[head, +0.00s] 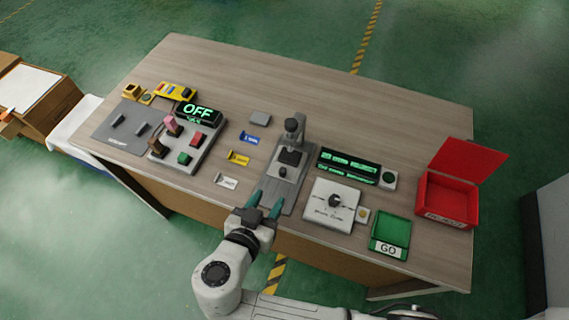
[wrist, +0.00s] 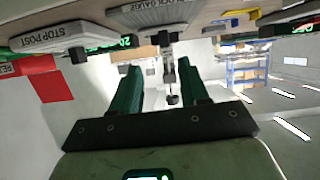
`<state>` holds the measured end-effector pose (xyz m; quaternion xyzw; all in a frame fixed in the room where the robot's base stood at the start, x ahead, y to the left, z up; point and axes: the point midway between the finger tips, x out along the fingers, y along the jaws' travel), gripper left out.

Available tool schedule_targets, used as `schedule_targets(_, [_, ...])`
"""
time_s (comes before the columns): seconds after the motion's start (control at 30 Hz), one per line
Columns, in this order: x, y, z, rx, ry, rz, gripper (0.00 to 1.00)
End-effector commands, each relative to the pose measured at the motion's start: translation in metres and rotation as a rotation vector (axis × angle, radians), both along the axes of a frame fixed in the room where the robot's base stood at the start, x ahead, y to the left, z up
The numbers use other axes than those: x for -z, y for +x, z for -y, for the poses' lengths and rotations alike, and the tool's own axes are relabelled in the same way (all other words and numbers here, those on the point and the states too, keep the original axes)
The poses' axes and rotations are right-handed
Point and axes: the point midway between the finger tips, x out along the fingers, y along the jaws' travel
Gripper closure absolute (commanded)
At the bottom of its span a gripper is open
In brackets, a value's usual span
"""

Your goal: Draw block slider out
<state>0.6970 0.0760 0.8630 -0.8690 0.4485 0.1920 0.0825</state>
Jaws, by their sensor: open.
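The block slider seems to be the grey rail fixture near the table's middle, with a dark block (head: 290,158) and a small dark knob (head: 283,172) at its near side. A grey upright post (head: 293,130) stands at its far end. My gripper (head: 267,203) is open and empty, its two green fingers at the near end of this fixture, apart from the knob. In the wrist view my gripper (wrist: 158,76) shows both fingers spread, with a dark narrow part (wrist: 171,84) seen between them farther off; I cannot tell for sure which part it is.
Right of the slider stand a white dial box (head: 322,214), a green display (head: 348,166), a green tray (head: 393,232) and an open red box (head: 447,194). Left are coloured label holders (head: 238,158) and a switch panel (head: 186,146). The table's back (head: 300,90) is clear.

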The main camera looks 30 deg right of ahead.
Motion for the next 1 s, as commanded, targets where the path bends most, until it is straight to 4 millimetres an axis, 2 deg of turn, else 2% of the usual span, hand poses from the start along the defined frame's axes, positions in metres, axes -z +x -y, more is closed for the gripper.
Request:
schedule_targets(0.07, [-0.001, 0.002, -0.006, -0.006, -0.005, 0.032, 0.55])
schedule_targets(0.17, [-0.001, 0.006, -0.002, -0.004, -0.006, 0.043, 0.55])
schedule_targets(0.63, [0.029, 0.047, 0.057, -0.002, -0.006, 0.038, 0.55])
schedule_targets(0.8, [0.036, 0.057, 0.069, -0.003, -0.006, 0.038, 0.55])
schedule_targets(1.0, [0.039, 0.061, 0.074, -0.005, -0.004, 0.039, 0.55])
